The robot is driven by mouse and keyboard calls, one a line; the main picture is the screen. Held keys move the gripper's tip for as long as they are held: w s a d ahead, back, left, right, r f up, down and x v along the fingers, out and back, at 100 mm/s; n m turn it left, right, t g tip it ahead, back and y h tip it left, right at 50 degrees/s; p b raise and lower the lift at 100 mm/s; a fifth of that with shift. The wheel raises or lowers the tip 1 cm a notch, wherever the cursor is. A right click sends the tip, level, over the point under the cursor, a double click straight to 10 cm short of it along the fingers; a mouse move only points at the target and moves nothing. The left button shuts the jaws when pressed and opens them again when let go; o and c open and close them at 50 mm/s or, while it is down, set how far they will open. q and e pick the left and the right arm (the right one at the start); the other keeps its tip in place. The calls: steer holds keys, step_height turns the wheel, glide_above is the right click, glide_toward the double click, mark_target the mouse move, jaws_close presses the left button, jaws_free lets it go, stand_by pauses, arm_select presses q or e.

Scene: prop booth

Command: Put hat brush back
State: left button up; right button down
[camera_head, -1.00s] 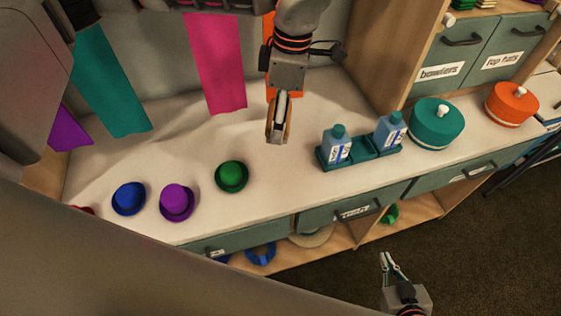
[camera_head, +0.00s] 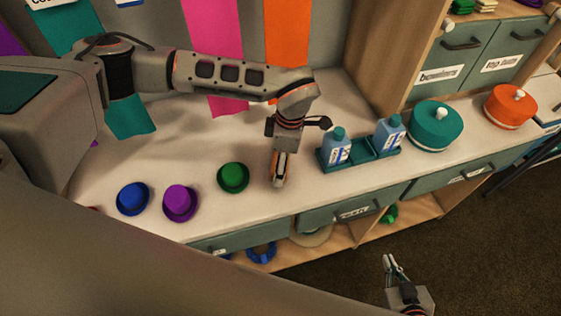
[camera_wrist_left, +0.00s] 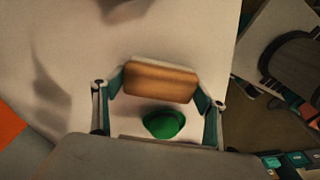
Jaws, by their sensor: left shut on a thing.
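My left gripper (camera_head: 279,180) is above the white counter (camera_head: 250,204), between the green hat and the teal caddy. It is shut on the hat brush (camera_wrist_left: 160,82), a wooden-backed block that spans its two fingers in the left wrist view. In the head view the brush is mostly hidden by the fingers. The teal caddy (camera_head: 362,152) stands right of the gripper with two blue labelled bottles (camera_head: 339,148) (camera_head: 389,133), one at each end, and a bare middle. My right gripper (camera_head: 393,269) is empty, low over the floor, its fingers apart.
Blue (camera_head: 132,199), purple (camera_head: 180,202) and green (camera_head: 233,177) hats stand left on the counter; the green one shows below the brush in the left wrist view (camera_wrist_left: 163,124). Teal (camera_head: 436,126) and orange (camera_head: 511,106) round boxes stand right. The counter front is free near the gripper.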

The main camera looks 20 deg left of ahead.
arm_select(q)
steer(key=shift+f, duration=0.35)
steer(key=shift+f, duration=0.2)
steer(key=o, duration=1.1)
steer(key=shift+c, duration=0.2)
steer(key=shift+r, duration=0.1)
step_height(320, 180, up, 12)
steer(key=d+b, duration=0.1)
steer(key=shift+w+d+b, duration=0.2)
steer(key=shift+b, duration=0.2)
steer(key=shift+r, duration=0.1)
